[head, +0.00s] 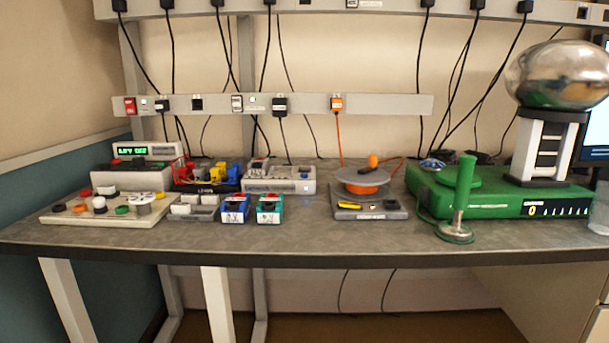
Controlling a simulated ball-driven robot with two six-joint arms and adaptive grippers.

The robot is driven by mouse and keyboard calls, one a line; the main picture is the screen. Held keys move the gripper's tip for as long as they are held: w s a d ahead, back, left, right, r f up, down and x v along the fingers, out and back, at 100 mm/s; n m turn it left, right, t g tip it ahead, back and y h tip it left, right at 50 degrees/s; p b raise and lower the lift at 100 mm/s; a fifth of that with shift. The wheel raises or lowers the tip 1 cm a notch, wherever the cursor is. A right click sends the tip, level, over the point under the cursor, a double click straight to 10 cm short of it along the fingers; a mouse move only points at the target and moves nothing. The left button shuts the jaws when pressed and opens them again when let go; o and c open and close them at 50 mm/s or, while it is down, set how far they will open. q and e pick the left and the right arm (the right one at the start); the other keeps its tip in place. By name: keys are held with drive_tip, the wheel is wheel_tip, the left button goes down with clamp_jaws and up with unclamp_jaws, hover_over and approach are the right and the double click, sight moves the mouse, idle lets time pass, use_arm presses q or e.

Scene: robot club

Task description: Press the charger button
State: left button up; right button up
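No label saying charger can be read clearly. A grey-white box (281,185) stands at the back of the bench, left of centre. It has small dark and blue items on top and a small bluish-lit spot on its front right, perhaps a button. I cannot tell for certain which is the charger. Neither of my grippers shows in the head view.
In front are a beige board (73,212) with coloured knobs, a blue pack (235,208) and a teal pack (270,209). A soldering-type stand with an orange reel (362,183) is at centre. A green machine (520,199) with a metal dome (560,75) fills the right.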

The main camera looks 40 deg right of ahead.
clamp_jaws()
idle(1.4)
